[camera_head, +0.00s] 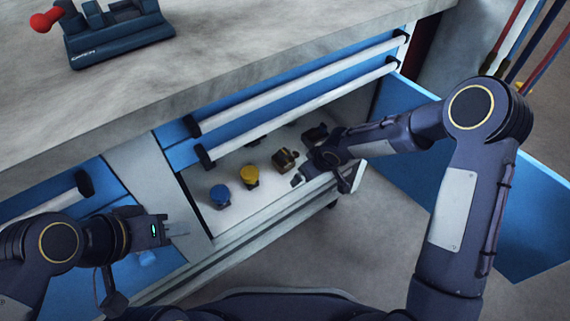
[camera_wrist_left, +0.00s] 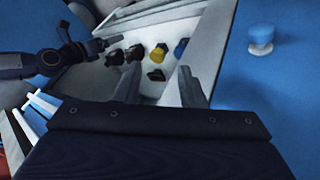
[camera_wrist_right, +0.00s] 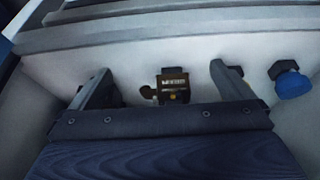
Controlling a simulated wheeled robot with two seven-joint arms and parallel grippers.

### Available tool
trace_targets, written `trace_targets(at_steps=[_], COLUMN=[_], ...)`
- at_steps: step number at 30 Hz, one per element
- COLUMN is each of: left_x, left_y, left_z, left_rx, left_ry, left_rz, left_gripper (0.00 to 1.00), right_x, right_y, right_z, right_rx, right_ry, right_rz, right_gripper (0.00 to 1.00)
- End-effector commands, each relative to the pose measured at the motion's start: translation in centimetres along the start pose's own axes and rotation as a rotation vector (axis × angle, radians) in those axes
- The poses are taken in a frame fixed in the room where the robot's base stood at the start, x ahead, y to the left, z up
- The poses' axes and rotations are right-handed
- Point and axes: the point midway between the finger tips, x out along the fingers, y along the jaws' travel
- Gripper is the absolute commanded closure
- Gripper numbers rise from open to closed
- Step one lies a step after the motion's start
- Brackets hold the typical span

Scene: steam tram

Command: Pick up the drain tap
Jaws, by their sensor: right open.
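A dark brass fitting with a small side piece, which looks like the drain tap (camera_head: 285,159), lies in the open white drawer. In the right wrist view the drain tap (camera_wrist_right: 173,84) shows between my right gripper's fingers, with clear space on both sides. My right gripper (camera_wrist_right: 165,85) is open and empty, above the drawer; in the head view it is beside the tap. My left gripper (camera_head: 184,230) is left of the drawer, away from the tap. Its fingers are apart in the left wrist view (camera_wrist_left: 160,88), with nothing between them.
The drawer (camera_head: 212,240) also holds a blue knob (camera_head: 220,195), a yellow knob (camera_head: 249,176) and a dark part (camera_head: 314,133). Drawer handles (camera_head: 290,98) and the worktop (camera_head: 230,45) lie behind. A vice (camera_head: 118,38) stands on the worktop.

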Motion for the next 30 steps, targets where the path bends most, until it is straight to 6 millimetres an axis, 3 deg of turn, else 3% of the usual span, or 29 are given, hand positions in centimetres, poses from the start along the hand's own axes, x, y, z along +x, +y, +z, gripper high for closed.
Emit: trace_targets(at_steps=[6,13,20,30], left_x=[0.8,1.6,1.9,3.7], left_y=[-0.4,-0.8,-0.9,-1.7], left_z=[0.4,0.8,1.0,1.8], left_rx=[0.000,0.000,0.000,0.000], left_ry=[0.000,0.000,0.000,0.000], left_rz=[0.000,0.000,0.000,0.000], left_gripper=[0.64,0.64,0.64,0.64], right_x=[2.1,3.5,4.1,8.6], right_y=[0.0,0.0,0.0,0.1], right_z=[-4.5,-8.1,-9.0,-8.8], right_rx=[0.003,0.002,0.001,0.002], right_ry=[0.001,0.000,-0.002,-0.003], right_rz=[-0.002,0.000,0.000,-0.001], right_gripper=[0.00,0.00,0.00,0.00])
